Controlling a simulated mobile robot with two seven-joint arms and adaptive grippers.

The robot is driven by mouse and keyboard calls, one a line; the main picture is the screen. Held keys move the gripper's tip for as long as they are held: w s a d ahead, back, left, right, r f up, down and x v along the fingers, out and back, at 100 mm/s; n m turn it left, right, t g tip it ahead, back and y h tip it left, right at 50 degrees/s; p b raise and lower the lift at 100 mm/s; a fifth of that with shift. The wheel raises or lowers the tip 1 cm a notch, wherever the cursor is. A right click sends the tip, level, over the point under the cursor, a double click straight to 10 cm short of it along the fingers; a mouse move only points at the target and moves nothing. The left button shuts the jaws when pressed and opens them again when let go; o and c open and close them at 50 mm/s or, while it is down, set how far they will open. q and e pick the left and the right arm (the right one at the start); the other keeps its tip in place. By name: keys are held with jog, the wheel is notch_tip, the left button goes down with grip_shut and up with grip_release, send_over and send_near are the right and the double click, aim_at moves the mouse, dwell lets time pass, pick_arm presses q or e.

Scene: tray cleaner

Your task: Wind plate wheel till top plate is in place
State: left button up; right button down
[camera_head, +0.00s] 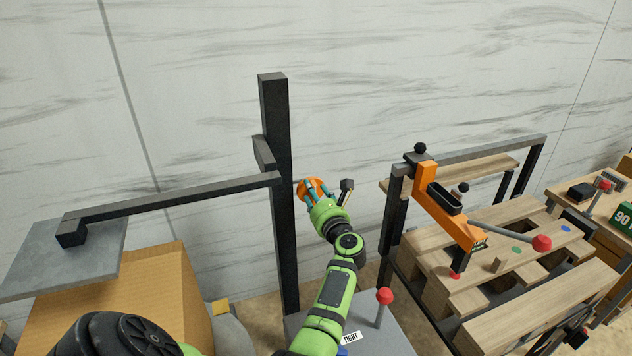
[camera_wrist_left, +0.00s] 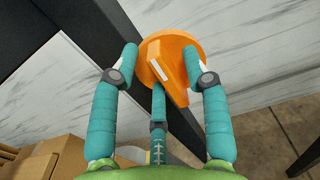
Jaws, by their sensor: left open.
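The orange plate wheel (camera_head: 303,188) is on the black upright post (camera_head: 274,130). It shows large in the left wrist view (camera_wrist_left: 180,42), with a raised orange grip bar and a white mark across its face. My left gripper (camera_head: 315,187) is at the wheel with its teal fingers open. In the left wrist view the fingertips (camera_wrist_left: 160,60) sit around the grip bar; I cannot tell whether they touch it. The grey top plate (camera_head: 50,262) hangs from a long black arm (camera_head: 180,194) over a cardboard box (camera_head: 120,300); any gap is unclear. My right gripper is not in view.
A red-knobbed lever (camera_head: 384,296) stands on the grey base beside a "TIGHT" label (camera_head: 351,338). To the right is a wooden pallet bench (camera_head: 500,255) with an orange lever arm (camera_head: 450,215). A marbled wall (camera_head: 400,80) stands behind.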

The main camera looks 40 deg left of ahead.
pick_arm(q)
jog(key=shift+w+a+f, duration=0.1)
jog(key=shift+w+a, duration=0.1)
jog(key=shift+a, duration=0.15)
jog(key=shift+s+d, duration=0.1)
jog(key=shift+s+d+r, duration=0.1)
jog(key=shift+r, duration=0.15)
jog(key=shift+c, duration=1.2)
jog(key=shift+s, duration=0.1)
jog(key=c, duration=0.7)
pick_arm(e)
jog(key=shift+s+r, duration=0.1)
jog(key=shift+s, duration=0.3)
pick_arm(q)
jog(key=shift+m, duration=0.3)
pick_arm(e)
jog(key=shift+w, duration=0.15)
